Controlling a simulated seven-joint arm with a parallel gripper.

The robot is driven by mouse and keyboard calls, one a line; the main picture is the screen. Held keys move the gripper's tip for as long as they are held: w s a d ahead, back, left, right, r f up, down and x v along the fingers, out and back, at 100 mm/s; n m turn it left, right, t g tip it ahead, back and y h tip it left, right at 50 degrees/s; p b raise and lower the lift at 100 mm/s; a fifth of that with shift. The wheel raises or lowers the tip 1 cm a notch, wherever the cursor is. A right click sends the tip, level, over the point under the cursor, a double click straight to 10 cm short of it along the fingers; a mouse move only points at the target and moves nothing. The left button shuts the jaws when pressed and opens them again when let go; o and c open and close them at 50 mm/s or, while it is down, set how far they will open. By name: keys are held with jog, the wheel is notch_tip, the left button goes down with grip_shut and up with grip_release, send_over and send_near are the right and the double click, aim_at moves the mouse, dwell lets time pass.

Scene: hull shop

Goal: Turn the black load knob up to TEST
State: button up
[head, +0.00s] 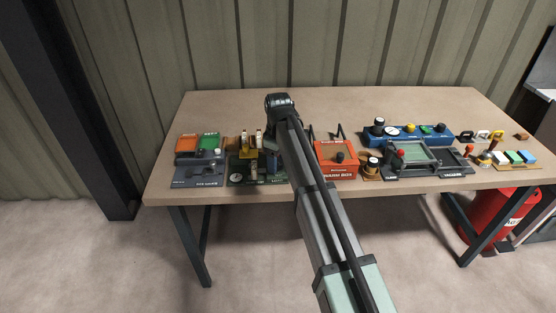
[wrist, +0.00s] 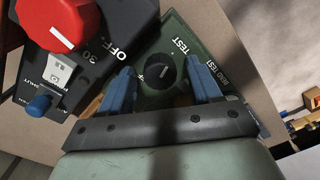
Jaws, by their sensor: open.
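The black load knob (wrist: 160,73) sits on a green panel (wrist: 182,28) in the wrist view. A pale pointer line shows on its top; I cannot tell its exact setting. The word TEST is printed just above it, and the letter F shows at its left. My gripper (wrist: 161,78) is open, with one blue finger on each side of the knob and visible gaps between them. I cannot tell how far the fingertips are above the panel. In the head view my arm hides part of the green panel (head: 240,170) and the knob is not clear.
A black unit with a red knob (wrist: 58,22) and a small blue knob stands close by my left finger in the wrist view. An orange box (head: 336,155), a blue box (head: 400,136) and a grey unit (head: 197,173) stand along the bench (head: 220,108).

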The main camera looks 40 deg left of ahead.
aim_at(279, 161)
jog(key=shift+r, duration=0.15)
notch_tip(279, 161, up, 14)
jog(key=shift+f, duration=0.25)
dwell(0.3)
jog(key=shift+m, duration=0.7)
notch_tip(279, 161, down, 14)
jog(key=shift+r, duration=0.2)
dwell(0.3)
